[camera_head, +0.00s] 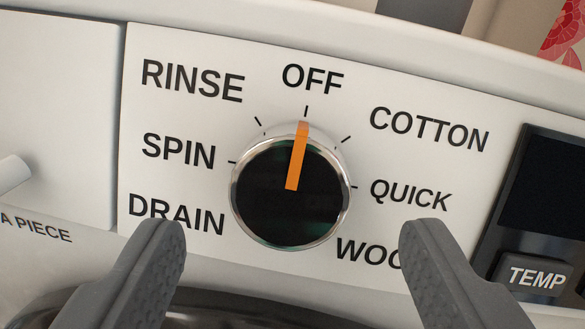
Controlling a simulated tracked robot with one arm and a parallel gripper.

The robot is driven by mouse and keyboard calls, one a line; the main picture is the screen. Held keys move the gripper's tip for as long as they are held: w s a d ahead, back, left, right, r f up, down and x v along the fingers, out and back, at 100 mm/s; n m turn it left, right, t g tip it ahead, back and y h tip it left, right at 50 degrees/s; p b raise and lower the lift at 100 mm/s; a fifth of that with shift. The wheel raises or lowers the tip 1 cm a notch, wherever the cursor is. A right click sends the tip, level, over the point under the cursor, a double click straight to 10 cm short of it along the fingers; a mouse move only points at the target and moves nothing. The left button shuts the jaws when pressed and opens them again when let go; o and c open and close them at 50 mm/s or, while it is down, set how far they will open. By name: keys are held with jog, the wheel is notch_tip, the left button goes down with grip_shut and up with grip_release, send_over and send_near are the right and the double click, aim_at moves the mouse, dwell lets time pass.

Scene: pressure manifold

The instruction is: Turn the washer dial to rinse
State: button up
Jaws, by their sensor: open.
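The washer dial (270,205) is a round black knob with a chrome rim, in the middle of the white panel. Its orange pointer (298,156) points up, to the tick under the OFF label (312,79). The RINSE label (192,81) is at the upper left of the dial, with a tick between them. My gripper (292,235) is open and empty. Its left finger overlaps the area by the DRAIN label and its right finger covers part of the bottom right label. The fingers lie to either side of the dial's lower part in the picture, apart from it.
More labels ring the dial: SPIN (178,150), DRAIN (176,214), COTTON (428,129) and QUICK (410,194). A dark display (548,180) and a TEMP button (536,278) are at the right. A white drawer front (60,110) with a handle (12,173) is at the left.

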aim_at(284, 205)
jog(key=shift+w+a+b, duration=0.2)
jog(key=shift+w+b, duration=0.35)
jog(key=shift+w, duration=1.2)
jog(key=shift+r, duration=0.1)
jog(key=c, duration=1)
jog(key=shift+o, duration=0.2)
jog(key=shift+a, duration=0.35)
jog(key=shift+d, duration=0.2)
